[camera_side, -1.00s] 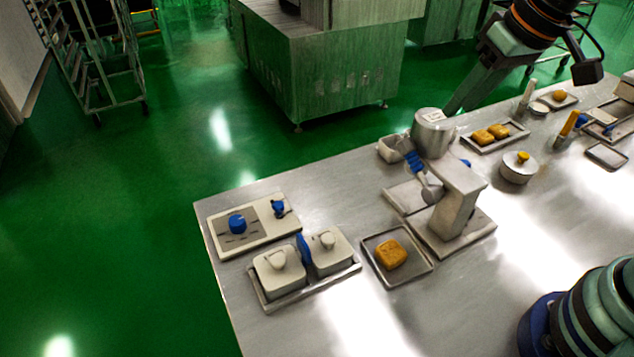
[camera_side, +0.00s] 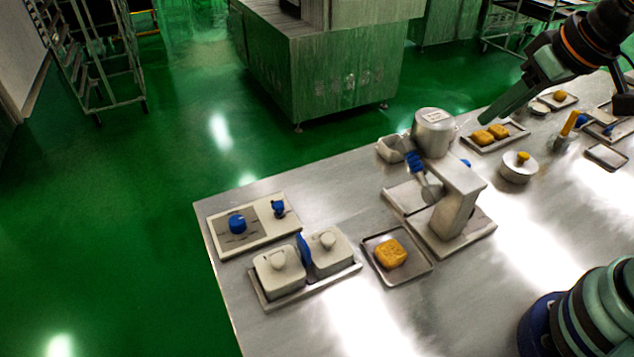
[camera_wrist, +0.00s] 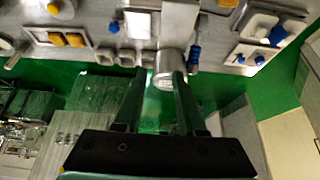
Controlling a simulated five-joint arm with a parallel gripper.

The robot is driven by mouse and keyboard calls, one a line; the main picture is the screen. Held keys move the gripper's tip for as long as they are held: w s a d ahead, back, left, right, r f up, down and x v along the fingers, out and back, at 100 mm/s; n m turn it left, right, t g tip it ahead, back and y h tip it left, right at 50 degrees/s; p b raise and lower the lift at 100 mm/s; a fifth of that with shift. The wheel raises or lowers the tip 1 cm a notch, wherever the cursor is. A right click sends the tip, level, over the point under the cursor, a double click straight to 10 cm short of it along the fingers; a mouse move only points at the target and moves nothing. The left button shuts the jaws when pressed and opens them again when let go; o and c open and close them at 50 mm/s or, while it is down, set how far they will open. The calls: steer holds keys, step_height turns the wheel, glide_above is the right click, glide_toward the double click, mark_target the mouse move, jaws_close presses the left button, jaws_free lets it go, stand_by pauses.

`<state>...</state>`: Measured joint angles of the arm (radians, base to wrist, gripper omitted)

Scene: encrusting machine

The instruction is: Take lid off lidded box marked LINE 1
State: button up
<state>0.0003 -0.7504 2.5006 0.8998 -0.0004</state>
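Two pale lidded boxes, the left one (camera_side: 279,272) and the right one (camera_side: 326,249), stand side by side on a shallow tray (camera_side: 318,291) at the left end of the table in the side view. I cannot read a LINE 1 mark on either box. My gripper (camera_side: 486,119) is far to the right of the boxes, high in the side view. In the wrist view my gripper (camera_wrist: 154,88) has its two fingers apart with nothing held between them.
The encrusting machine (camera_side: 457,205) stands between my gripper and the boxes. A tray with an orange piece (camera_side: 390,254) is right of the boxes, and a panel with a blue knob (camera_side: 237,224) is behind them. A round lidded pot (camera_side: 518,170) stands at the right.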

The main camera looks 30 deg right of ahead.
steer(key=o, duration=0.4)
steer(key=shift+o, duration=0.2)
steer(key=m+g, duration=0.6)
steer(key=m, duration=1.2)
glide_above(278, 258)
step_height(278, 258, down, 8)
step_height(278, 258, down, 12)
steer(key=shift+r, duration=0.15)
